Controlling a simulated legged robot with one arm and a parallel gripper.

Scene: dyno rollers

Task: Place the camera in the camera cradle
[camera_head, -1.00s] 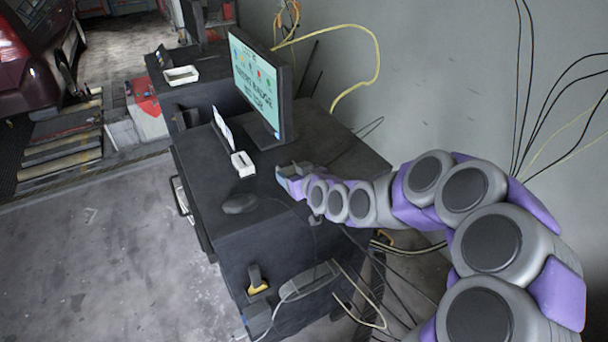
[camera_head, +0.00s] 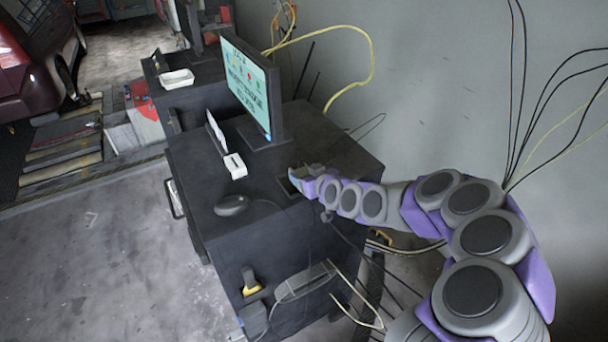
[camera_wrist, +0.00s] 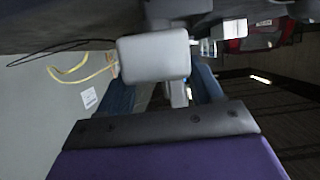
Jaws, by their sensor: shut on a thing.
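In the head view the camera is too small and too covered by the gripper to make out clearly. I cannot surely identify the camera cradle; a dark square patch (camera_head: 286,187) lies on the cabinet top just beside the gripper. Whether the camera touches anything is hidden.
A monitor (camera_head: 250,88) stands at the back of the cabinet (camera_head: 265,225). A small white box (camera_head: 235,166), an upright white-faced panel (camera_head: 216,132) and a mouse (camera_head: 231,205) are left of my gripper. Cables hang on the right wall. A second cabinet with a white tray (camera_head: 177,79) stands behind.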

